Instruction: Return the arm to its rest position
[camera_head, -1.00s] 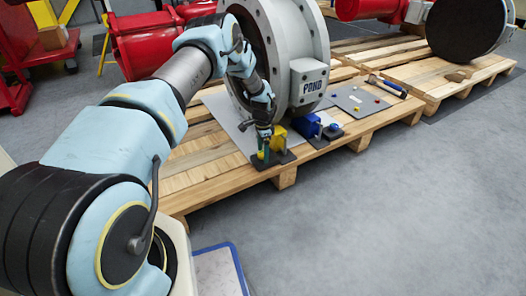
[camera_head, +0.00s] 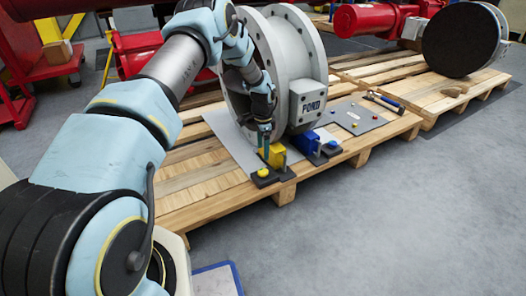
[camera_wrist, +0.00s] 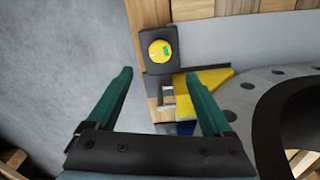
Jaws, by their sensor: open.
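My gripper (camera_head: 265,143) is open and empty at the near side of the pallet, above a yellow block (camera_head: 277,155). In the wrist view its two green fingers (camera_wrist: 160,75) are spread wide with nothing held between them. A round yellow button on a black base (camera_head: 262,174) lies in front of the yellow block; in the wrist view the button (camera_wrist: 160,50) shows beyond the fingertips. My arm is stretched out from the left foreground, with its elbow raised and its wrist hanging down beside the large grey valve (camera_head: 290,60).
The valve stands close to the right of my wrist on the wooden pallet (camera_head: 190,195). A blue block (camera_head: 303,142) and a grey plate with small coloured pieces (camera_head: 355,112) lie to the right. A hammer (camera_head: 385,100) lies farther right.

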